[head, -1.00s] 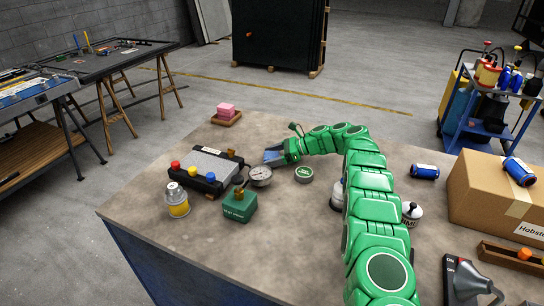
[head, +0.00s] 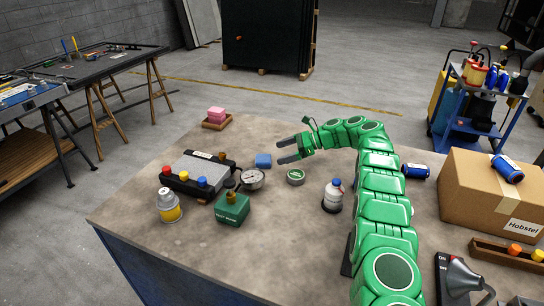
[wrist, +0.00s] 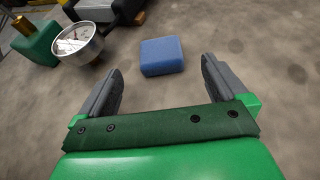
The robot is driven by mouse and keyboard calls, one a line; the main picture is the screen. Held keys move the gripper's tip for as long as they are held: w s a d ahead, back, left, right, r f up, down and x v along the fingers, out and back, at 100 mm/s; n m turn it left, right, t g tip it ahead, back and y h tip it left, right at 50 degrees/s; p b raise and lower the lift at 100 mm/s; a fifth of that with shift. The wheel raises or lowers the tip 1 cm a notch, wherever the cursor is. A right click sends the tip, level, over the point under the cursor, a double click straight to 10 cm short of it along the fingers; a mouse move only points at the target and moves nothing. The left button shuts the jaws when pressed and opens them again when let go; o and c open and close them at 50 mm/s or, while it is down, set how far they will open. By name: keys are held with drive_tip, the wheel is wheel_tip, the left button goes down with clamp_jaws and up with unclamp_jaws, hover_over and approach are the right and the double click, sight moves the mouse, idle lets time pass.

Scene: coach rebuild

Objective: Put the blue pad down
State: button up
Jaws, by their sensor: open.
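The blue pad (head: 263,161) is a small blue block lying flat on the brown-grey worktable (head: 290,240). In the wrist view the blue pad (wrist: 162,56) lies ahead of the fingertips, between their lines, and touches neither finger. My gripper (head: 281,151) is open and empty, with grey fingers on a green arm. In the head view it is to the right of the pad. In the wrist view my gripper (wrist: 162,75) shows its two fingers spread wide apart.
A pressure gauge (head: 252,179) and a green block-shaped device (head: 232,208) stand left of my gripper.

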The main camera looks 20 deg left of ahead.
drive_tip(key=shift+v, duration=1.9)
drive_tip(key=shift+d+r, duration=0.25)
drive_tip(key=shift+r, duration=0.35)
drive_tip(key=s+d+r+n+t+h, duration=0.2)
drive_tip(key=s+d+r+n+h, duration=0.3)
drive_tip(key=s+d+r, duration=1.1)
drive_tip(key=s+d+f+n+h, duration=0.1)
drive_tip(key=s+d+n+h, duration=0.1)
drive_tip(key=s+d, duration=0.6)
drive_tip(key=s+d+f+n+h, duration=0.2)
drive_tip(key=s+d, duration=0.6)
drive_tip(key=s, duration=1.2)
drive_tip(key=s+d+f+n+t+h, duration=0.1)
drive_tip(key=s+d+f+n+h, duration=0.1)
drive_tip(key=s+d, duration=0.6)
drive_tip(key=s+n+h, duration=0.1)
drive_tip(key=s+n, duration=0.1)
drive_tip(key=s, duration=0.4)
drive_tip(key=shift+d+n+h, duration=0.15)
drive_tip(key=shift+n+h, duration=0.15)
drive_tip(key=shift+s, duration=0.15)
